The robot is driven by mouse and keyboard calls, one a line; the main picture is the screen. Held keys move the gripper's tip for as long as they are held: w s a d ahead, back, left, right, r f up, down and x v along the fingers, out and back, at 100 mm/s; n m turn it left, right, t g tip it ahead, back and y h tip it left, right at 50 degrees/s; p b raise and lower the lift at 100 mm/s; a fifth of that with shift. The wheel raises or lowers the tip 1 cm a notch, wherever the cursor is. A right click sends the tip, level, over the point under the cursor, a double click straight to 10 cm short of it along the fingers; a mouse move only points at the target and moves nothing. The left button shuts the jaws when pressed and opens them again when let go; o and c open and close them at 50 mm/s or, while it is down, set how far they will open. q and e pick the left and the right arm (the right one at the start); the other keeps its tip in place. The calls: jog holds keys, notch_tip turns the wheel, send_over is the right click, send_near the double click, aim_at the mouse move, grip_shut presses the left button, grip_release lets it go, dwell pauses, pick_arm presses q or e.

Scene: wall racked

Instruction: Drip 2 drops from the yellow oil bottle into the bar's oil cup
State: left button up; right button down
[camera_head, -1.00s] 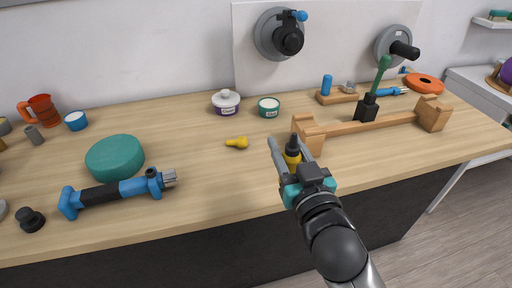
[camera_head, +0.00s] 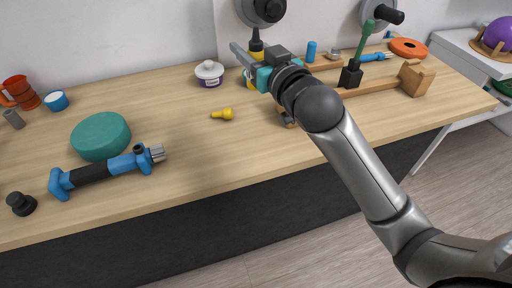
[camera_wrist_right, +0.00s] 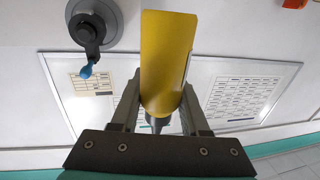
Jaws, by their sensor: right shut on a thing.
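The yellow oil bottle (camera_head: 257,56) has a dark nozzle, which points up in the head view. My right gripper (camera_head: 254,66) is shut on the bottle and holds it over the back of the bench. In the right wrist view, the bottle's yellow body (camera_wrist_right: 168,60) sits between the fingers (camera_wrist_right: 158,112), and its dark nozzle shows below it. The wooden bar (camera_head: 385,94) lies to the right, its left end partly hidden behind my arm. A black block (camera_head: 350,75) with a green stick stands at it. I cannot make out an oil cup. My left gripper is not in view.
A white lidded pot (camera_head: 209,73), a small yellow piece (camera_head: 222,114), a green disc (camera_head: 101,136) and a blue tool (camera_head: 110,170) stand or lie to the left. Wall-mounted grey discs with black knobs (camera_head: 391,16) are behind. The front middle of the bench (camera_head: 220,165) is clear.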

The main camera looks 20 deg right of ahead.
jog(key=b, duration=0.5)
send_over(251, 142)
notch_tip(251, 142, down, 16)
jog(key=shift+f, duration=1.8)
jog(key=shift+f, duration=0.15)
jog(key=shift+c, duration=2)
grip_release()
jog(key=shift+f+b, duration=0.1)
jog(key=shift+b, duration=0.3)
jog(key=p+v, duration=0.1)
jog(key=v, duration=1.4)
jog(key=shift+s+a+p, duration=0.2)
jog(key=shift+p, duration=0.1)
